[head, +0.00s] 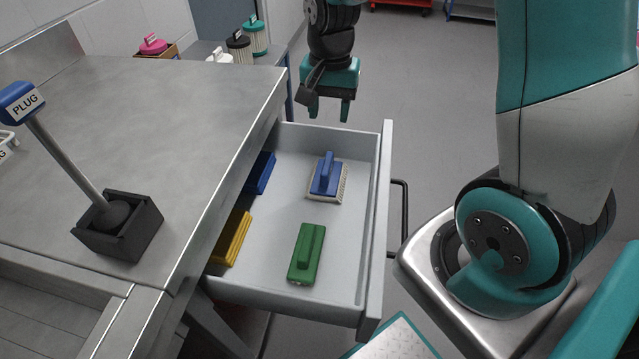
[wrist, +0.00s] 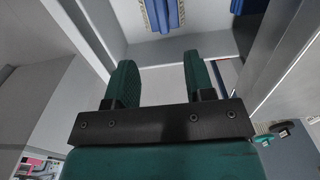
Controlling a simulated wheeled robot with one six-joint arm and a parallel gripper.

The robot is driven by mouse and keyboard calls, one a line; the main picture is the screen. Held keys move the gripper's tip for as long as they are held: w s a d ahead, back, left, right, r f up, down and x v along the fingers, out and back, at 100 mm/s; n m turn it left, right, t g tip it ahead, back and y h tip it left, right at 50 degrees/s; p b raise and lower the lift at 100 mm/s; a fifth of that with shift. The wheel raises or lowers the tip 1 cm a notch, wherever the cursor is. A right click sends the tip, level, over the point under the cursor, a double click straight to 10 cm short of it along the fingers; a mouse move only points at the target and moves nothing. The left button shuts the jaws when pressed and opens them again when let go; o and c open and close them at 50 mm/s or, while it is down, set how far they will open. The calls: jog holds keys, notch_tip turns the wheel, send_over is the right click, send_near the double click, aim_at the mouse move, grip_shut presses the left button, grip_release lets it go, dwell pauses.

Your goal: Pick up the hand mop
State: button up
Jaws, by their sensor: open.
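The hand mop (head: 326,178), with a blue handle and a pale fringed base, lies in the open drawer, towards its far end. Its blue handle and pale fringe also show at the top of the wrist view (wrist: 165,14). My gripper (head: 330,108) is above and beyond the drawer's far wall, pointing down. It is open and empty, apart from the mop. In the wrist view my two green fingers (wrist: 158,62) are spread, with the mop beyond them.
The drawer (head: 373,225) also holds a green block-like brush (head: 306,253), a yellow one (head: 233,238) and a blue one (head: 260,173) partly hidden by the worktop (head: 150,110). A blue PLUG tool (head: 65,160) stands in a black holder on the worktop.

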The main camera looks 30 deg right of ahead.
jog(key=b, duration=0.1)
send_near(327, 163)
notch_tip(327, 163, down, 5)
jog(key=shift+s+f, duration=0.1)
jog(key=shift+f+b, duration=0.4)
jog(key=shift+f, duration=2.25)
grip_shut()
jog(key=shift+r, duration=0.1)
notch_tip(327, 163, up, 20)
jog(key=p, duration=0.3)
jog(key=c, duration=0.8)
grip_release()
grip_shut()
